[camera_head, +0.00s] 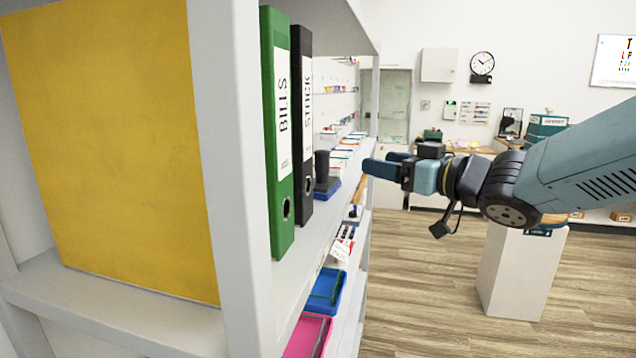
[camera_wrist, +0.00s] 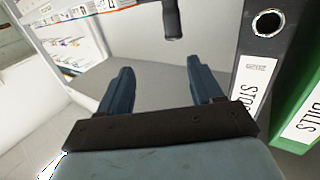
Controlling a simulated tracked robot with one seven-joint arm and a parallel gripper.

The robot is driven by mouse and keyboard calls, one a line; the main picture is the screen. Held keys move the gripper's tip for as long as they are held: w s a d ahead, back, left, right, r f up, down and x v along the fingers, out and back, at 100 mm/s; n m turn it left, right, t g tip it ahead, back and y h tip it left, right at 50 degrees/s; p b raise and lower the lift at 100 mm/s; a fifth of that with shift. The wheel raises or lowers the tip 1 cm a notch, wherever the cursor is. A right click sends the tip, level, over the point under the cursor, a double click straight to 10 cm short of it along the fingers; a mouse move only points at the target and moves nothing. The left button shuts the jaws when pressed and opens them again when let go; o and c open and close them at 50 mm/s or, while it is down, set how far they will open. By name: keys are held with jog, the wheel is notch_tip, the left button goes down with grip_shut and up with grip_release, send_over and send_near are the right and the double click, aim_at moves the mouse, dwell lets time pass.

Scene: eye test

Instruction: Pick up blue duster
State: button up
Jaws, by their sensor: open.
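A small blue item (camera_head: 327,188) with a dark upright part (camera_head: 321,165) stands on the shelf just past the binders in the head view; it may be the blue duster, but it is too small to be sure. My gripper (camera_head: 380,163) is open and empty, to the right of it at the shelf's front edge, fingers pointing left. In the wrist view my gripper (camera_wrist: 163,82) has both fingers spread, with grey shelf surface between them. A dark rounded bar (camera_wrist: 172,18) shows beyond the fingertips, apart from them. No blue part of it shows there.
A black binder (camera_head: 300,125) and a green binder (camera_head: 277,130) stand on the shelf near the item. A yellow panel (camera_head: 110,140) fills the left. Blue (camera_head: 326,290) and pink (camera_head: 308,337) trays are below.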

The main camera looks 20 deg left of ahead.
aim_at(329, 157)
jog(key=shift+n+g+y, duration=0.4)
jog(key=shift+g, duration=0.3)
jog(key=x, duration=0.3)
jog(key=s+x, duration=0.1)
jog(key=x, duration=0.5)
jog(key=shift+s+a+f, duration=0.1)
jog(key=shift+a, duration=0.5)
jog(key=shift+f+x, duration=0.15)
jog(key=shift+x, duration=1.15)
jog(key=shift+f+x, duration=0.15)
jog(key=shift+x, duration=1.15)
jog(key=shift+d, duration=0.15)
grip_shut()
